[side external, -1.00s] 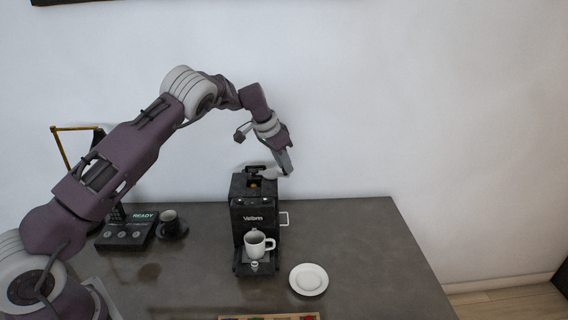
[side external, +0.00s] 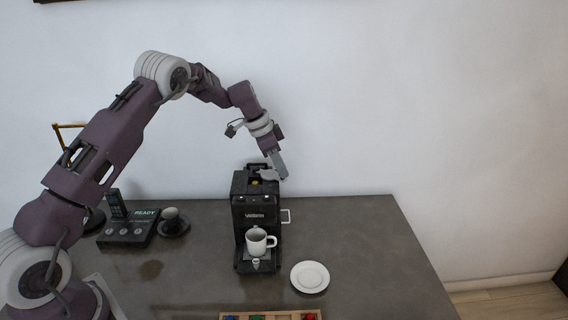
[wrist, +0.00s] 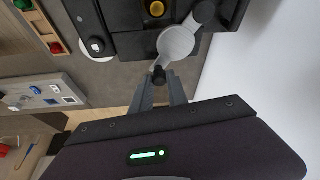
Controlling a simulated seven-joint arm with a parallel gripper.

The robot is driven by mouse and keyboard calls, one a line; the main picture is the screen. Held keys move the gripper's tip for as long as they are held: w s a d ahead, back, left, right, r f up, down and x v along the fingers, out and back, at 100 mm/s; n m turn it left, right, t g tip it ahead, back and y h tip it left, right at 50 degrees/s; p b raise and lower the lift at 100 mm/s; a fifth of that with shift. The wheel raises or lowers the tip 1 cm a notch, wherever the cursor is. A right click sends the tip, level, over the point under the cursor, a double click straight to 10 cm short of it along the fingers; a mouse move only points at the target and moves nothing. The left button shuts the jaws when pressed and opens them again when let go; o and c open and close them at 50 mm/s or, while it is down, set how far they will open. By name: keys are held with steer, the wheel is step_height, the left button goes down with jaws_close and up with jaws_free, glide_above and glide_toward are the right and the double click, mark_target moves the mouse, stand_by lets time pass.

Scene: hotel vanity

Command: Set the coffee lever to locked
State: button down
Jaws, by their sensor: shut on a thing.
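The black coffee machine (side external: 240,212) stands upright on the grey counter. Its lever (side external: 268,174) lies on top, pointing right, and shows in the wrist view as a grey rounded plate (wrist: 178,42) with a dark knob (wrist: 158,75) at its end. My gripper (side external: 284,178) is at the machine's top right corner. In the wrist view its fingertips (wrist: 159,84) are closed around the dark knob. An orange-yellow round part (wrist: 157,9) shows in the machine's top beside the lever. No lock marking can be read.
A white cup (side external: 256,243) stands on the machine's drip tray. A white saucer (side external: 310,277) lies to the right. A wooden tray (side external: 240,316) with coloured pieces is at the front. The right counter is clear.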

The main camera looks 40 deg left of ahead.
mark_target(266, 190)
steer(key=s+m, duration=0.2)
steer(key=shift+s+a+m+g+h, duration=0.15)
steer(key=shift+m+g+h, duration=0.25)
steer(key=s+m, duration=0.1)
steer(key=s+m+g, duration=0.1)
steer(key=shift+a+m, duration=0.25)
steer(key=shift+m, duration=0.15)
steer(key=s+m, duration=0.1)
steer(key=s+a+m+g+h, duration=0.1)
steer(key=m, duration=0.1)
steer(key=shift+s, duration=0.15)
steer(key=shift+s+a+m+g, duration=0.5)
steer(key=shift+s+a+m, duration=0.25)
steer(key=shift+m, duration=0.45)
steer(key=c, duration=1.3)
jaws_free()
